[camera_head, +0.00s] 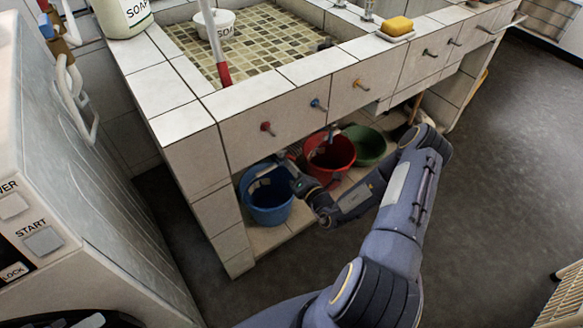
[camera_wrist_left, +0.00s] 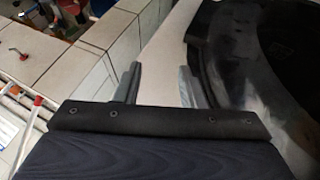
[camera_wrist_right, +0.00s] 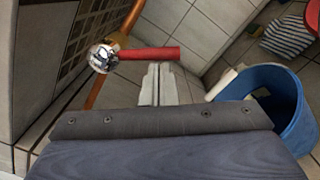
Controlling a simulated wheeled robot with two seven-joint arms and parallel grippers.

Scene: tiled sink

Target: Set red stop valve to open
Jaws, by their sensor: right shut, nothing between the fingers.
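The red stop valve (camera_head: 267,128) is on the tiled front of the sink counter, leftmost of the row of valves. In the right wrist view its red bar handle (camera_wrist_right: 148,54) extends right from a silver hub. My right gripper (camera_head: 284,156) is just below and to the right of the valve in the head view. Its fingers (camera_wrist_right: 159,68) are shut and empty, with their tips close to the handle; I cannot tell whether they touch. My left gripper (camera_wrist_left: 158,72) is open and empty, outside the head view. A red valve (camera_wrist_left: 19,52) shows at the left wrist view's upper left.
A blue valve (camera_head: 319,104) and a yellow valve (camera_head: 360,84) are farther right on the counter front. A blue bucket (camera_head: 268,204), a red bucket (camera_head: 330,155) and a green basin (camera_head: 366,146) stand beneath. A white machine (camera_head: 70,150) stands at the left.

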